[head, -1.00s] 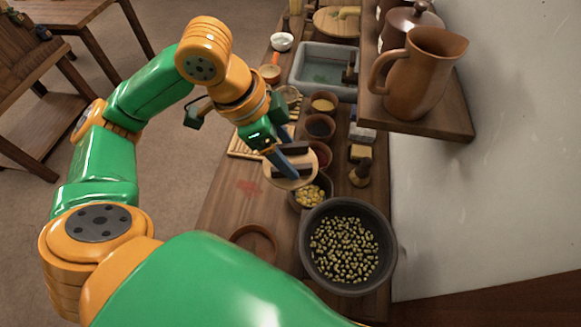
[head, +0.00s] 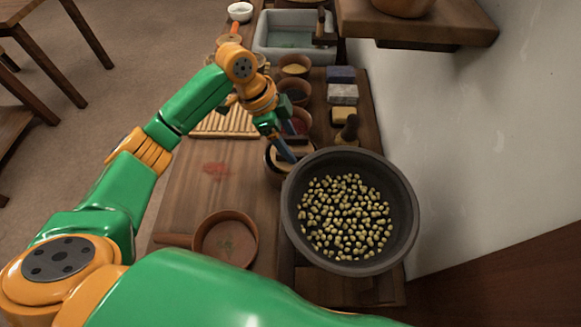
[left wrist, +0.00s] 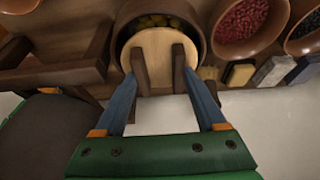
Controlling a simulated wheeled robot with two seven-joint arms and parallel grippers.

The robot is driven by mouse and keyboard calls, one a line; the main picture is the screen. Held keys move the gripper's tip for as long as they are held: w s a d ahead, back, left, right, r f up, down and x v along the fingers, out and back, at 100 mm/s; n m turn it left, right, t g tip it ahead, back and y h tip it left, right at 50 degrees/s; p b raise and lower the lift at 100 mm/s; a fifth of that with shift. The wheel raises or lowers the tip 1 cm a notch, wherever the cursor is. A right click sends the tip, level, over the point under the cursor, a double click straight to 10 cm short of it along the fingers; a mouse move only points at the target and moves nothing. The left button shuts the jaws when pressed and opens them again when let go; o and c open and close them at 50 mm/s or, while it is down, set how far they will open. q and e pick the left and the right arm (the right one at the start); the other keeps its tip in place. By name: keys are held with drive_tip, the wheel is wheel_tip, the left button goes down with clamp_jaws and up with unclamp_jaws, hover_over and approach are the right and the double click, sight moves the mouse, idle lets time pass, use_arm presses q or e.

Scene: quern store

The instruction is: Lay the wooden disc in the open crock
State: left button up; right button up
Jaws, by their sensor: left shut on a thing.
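The disc is at the mouth of a round brown crock (left wrist: 128,12), which also shows in the head view (head: 268,165). Yellow pieces inside the crock show past the disc's far edge. The disc covers much of the opening; I cannot tell whether it rests on the rim or is inside it. In the head view the gripper and arm partly hide the disc. My right gripper is not in view.
A large dark bowl (head: 400,205) of green beans stands close to the right of the crock. A shallow terracotta dish (head: 225,240) is nearer on the bench. Small bowls, blocks and a slatted rack (head: 222,124) lie beyond. A wall shelf (head: 420,22) overhangs at right.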

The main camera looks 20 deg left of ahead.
use_arm(q)
wheel_tip(320, 180, down, 6)
drive_tip(key=shift+s+f, duration=0.1)
drive_tip(key=shift+f, duration=0.15)
drive_tip(key=shift+f, duration=0.1)
drive_tip(key=o, duration=1.1)
drive_tip(key=v, duration=1.2)
drive_tip(key=shift+r, duration=0.3)
